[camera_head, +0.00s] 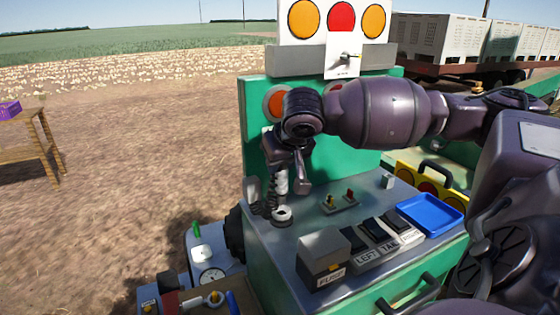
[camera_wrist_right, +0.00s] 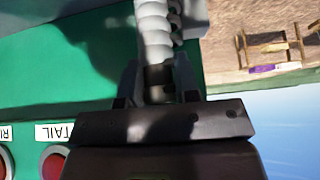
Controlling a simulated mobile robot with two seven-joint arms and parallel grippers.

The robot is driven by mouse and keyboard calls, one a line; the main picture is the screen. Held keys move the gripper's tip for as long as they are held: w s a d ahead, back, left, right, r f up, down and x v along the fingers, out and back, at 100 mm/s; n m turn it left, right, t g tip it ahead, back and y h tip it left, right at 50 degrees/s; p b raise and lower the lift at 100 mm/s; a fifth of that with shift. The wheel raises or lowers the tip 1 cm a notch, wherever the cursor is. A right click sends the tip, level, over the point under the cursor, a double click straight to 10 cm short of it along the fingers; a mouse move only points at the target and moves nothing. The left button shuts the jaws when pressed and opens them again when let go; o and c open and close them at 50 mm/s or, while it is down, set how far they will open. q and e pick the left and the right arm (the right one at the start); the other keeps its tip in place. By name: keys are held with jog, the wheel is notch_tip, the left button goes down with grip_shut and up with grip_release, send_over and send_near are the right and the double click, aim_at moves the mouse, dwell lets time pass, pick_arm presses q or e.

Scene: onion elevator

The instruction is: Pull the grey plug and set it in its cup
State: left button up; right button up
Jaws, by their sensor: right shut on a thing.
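My right gripper (camera_head: 284,168) reaches down over the left end of the green console. It is shut on the grey plug (camera_head: 281,183), which stands nearly upright above a pale ring (camera_head: 282,214) on the console top. Whether the plug's lower end is inside the ring or just above it I cannot tell. In the right wrist view the plug (camera_wrist_right: 155,28) runs between the fingers (camera_wrist_right: 158,82), with grey coiled cable along its side. I cannot make out for sure which part is the plug's cup. My left gripper is not in view.
A green panel with lamps (camera_head: 276,102) rises behind. A yellow lamp box (camera_head: 424,182) stands at the right.

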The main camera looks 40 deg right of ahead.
aim_at(280, 182)
jog(key=shift+f+b, duration=0.45)
jog(key=shift+f, duration=1.3)
dwell(0.3)
dwell(0.5)
jog(key=shift+p, duration=0.45)
jog(key=shift+f, duration=0.75)
dwell(0.4)
jog(key=o, duration=1.1)
jog(key=shift+o, duration=0.4)
